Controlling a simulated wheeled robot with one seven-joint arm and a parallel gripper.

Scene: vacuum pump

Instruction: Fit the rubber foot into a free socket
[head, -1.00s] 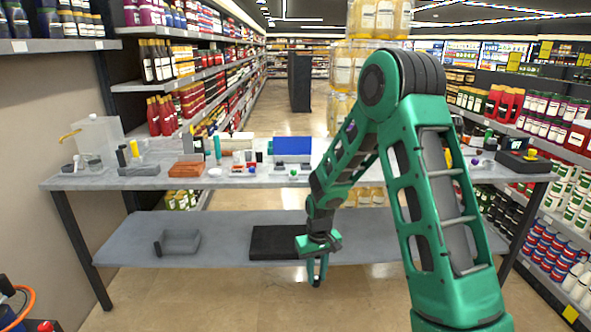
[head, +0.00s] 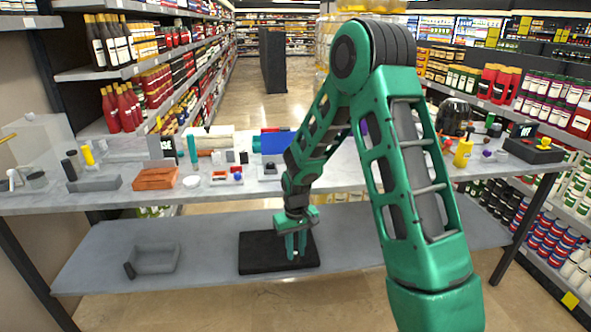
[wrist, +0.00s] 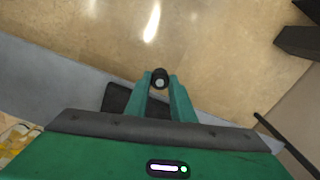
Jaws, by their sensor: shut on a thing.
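In the wrist view my gripper (wrist: 160,88) is shut on the rubber foot (wrist: 159,76), a small black round piece with a paler grey centre. The foot sits between the fingertips, clear of other things in that view. In the head view the foot is too small to make out. Part of the black slab shows beneath the fingers in the wrist view (wrist: 118,98). I cannot make out any free socket.
A grey open tray (head: 153,260) lies on the lower shelf (head: 205,240) at left. The upper tabletop (head: 240,193) holds an orange-brown block (head: 156,178), a yellow bottle (head: 463,152), a black box (head: 533,150) and several small parts. Open floor lies in front.

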